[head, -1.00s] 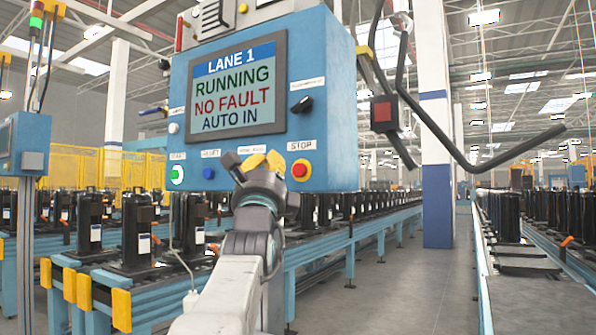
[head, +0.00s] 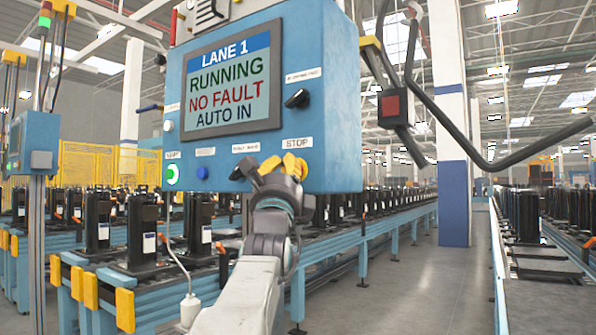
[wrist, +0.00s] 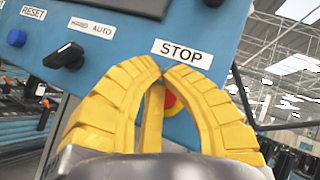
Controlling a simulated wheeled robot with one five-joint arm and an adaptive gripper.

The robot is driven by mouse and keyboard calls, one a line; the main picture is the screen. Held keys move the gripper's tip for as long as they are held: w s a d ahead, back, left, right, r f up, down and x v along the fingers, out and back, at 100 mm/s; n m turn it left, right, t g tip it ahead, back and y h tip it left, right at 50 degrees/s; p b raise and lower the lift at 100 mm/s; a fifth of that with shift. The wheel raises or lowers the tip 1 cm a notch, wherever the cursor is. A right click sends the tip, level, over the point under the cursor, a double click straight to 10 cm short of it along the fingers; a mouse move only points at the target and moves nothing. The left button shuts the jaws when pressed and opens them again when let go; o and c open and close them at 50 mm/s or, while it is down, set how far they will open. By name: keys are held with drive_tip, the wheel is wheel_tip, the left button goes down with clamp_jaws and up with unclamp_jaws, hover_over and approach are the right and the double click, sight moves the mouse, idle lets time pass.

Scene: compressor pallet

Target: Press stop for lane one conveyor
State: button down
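The blue control panel (head: 335,120) fills the upper middle of the head view. Its screen (head: 232,85) reads LANE 1, RUNNING, NO FAULT, AUTO IN. The STOP label (head: 297,143) is at the panel's lower right, and it also shows in the wrist view (wrist: 182,53). My gripper (head: 283,164) is in front of the panel just below this label and hides the stop button in the head view. In the wrist view the red stop button (wrist: 171,101) shows partly between the yellow fingers. My gripper's fingertips (wrist: 165,66) come together, with nothing held. I cannot tell whether they touch the panel.
A green-lit start button (head: 172,174), a blue reset button (head: 202,173) and black selector knobs (head: 297,99) are on the panel. Conveyors with black compressors (head: 141,230) stand behind. The aisle (head: 430,285) at right is clear.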

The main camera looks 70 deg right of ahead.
drive_tip(key=shift+d, duration=0.1)
idle(1.5)
drive_tip(key=shift+d, duration=0.25)
drive_tip(key=shift+s+d, duration=0.15)
drive_tip(key=shift+d, duration=0.45)
idle(1.0)
drive_tip(key=shift+a, duration=0.25)
drive_tip(key=shift+a+b, duration=0.7)
drive_tip(key=shift+b, duration=0.05)
drive_tip(key=shift+w, duration=0.2)
idle(0.7)
